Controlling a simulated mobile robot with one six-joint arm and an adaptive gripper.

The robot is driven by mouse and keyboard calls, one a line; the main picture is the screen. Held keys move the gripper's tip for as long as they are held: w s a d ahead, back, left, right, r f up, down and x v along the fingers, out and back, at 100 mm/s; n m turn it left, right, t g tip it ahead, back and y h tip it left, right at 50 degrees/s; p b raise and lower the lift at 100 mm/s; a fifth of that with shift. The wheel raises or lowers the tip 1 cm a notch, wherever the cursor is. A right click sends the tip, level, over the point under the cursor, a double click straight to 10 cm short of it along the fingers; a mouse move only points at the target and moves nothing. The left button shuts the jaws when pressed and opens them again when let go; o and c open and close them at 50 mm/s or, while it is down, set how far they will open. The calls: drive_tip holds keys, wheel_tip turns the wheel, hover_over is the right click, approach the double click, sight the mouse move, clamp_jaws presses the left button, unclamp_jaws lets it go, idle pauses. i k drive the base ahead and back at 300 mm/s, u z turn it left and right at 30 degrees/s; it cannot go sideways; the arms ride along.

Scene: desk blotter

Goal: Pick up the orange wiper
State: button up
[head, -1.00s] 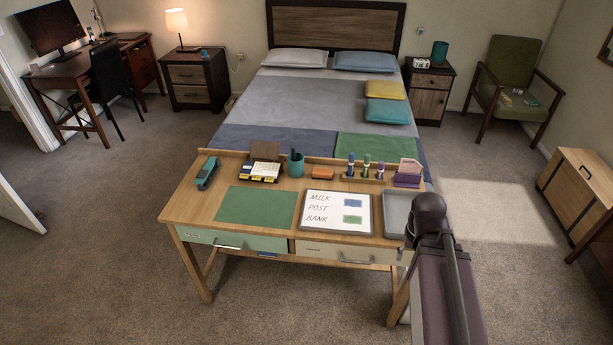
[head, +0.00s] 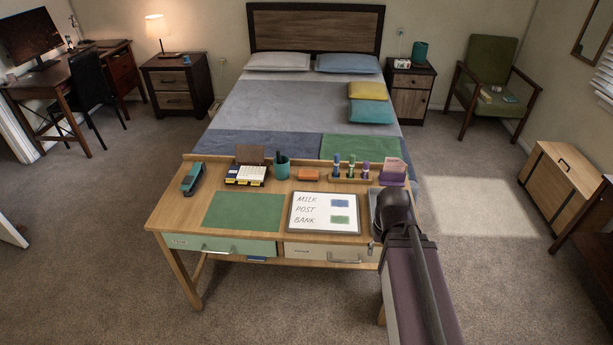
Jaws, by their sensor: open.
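The orange wiper (head: 308,175) is a small orange block lying near the back edge of the wooden desk (head: 175,208). It sits between the teal pen cup (head: 282,168) and the wooden holder with several markers (head: 350,181), apart from both. Nothing covers it. My arm comes up from the lower right, in front of the desk's right end. My gripper's fingers do not show in this view.
A whiteboard (head: 324,213) with writing and a green mat (head: 243,212) lie in front of the wiper. A teal stapler (head: 192,178) is at the left, a purple card holder (head: 392,177) at the right. My arm mostly hides a grey tray (head: 374,205).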

sight(304, 175)
drive_tip(key=z, duration=0.05)
drive_tip(key=i, duration=1)
drive_tip(key=u, duration=0.05)
